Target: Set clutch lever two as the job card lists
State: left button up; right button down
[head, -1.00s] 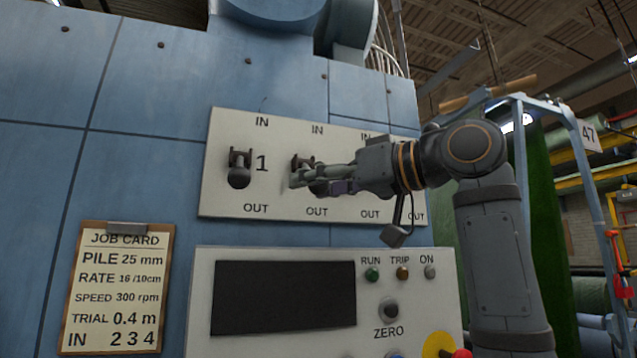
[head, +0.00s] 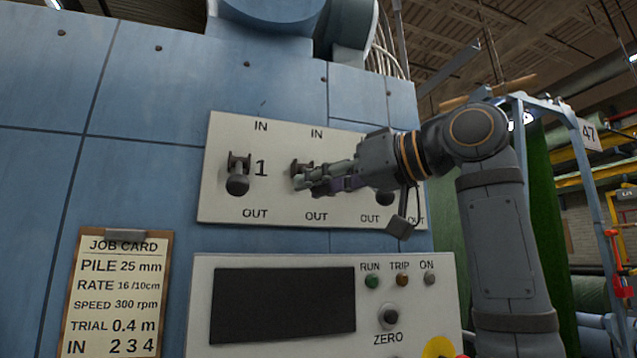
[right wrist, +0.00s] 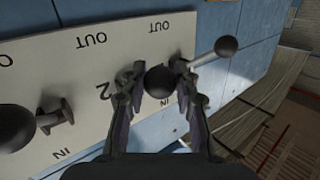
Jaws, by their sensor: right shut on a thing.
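The job card (head: 116,290) hangs at the lower left of the head view and reads "IN 2 3 4". The pale lever panel (head: 232,133) has IN marked above and OUT below. Lever one (head: 238,184) has its dark ball knob hanging toward OUT. My right gripper (head: 303,184) is at clutch lever two, whose bracket (head: 300,166) shows above the fingers. In the right wrist view, turned upside down, the fingers sit either side of lever two's ball knob (right wrist: 160,82), beside the number 2. They are shut on it. The left gripper is out of view.
Lever three's knob (head: 384,198) shows below my right wrist. Below the panel is a control box (head: 280,262) with a dark screen, RUN, TRIP and ON lamps and a ZERO knob. Lever one's knob also shows in the right wrist view (right wrist: 228,47), right of the gripper.

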jog(key=r+p, duration=0.4)
jog(key=r, duration=0.1)
jog(key=s+r+p, duration=0.1)
jog(key=r+p, duration=0.1)
jog(key=shift+r+p, duration=0.35)
jog(key=c, duration=2)
grip_release()
jog(key=shift+w, duration=0.1)
jog(key=shift+c, duration=0.2)
jog(key=o, duration=0.5)
jog(key=shift+s+d+f, duration=0.1)
jog(key=shift+s+d, duration=0.25)
jog(key=shift+d, duration=0.05)
jog(key=shift+o, duration=2.3)
jog(key=shift+a, duration=0.1)
jog(key=shift+o, duration=0.5)
jog(key=shift+w+a+f, duration=0.15)
jog(key=shift+w, duration=0.05)
jog(key=v, duration=1.2)
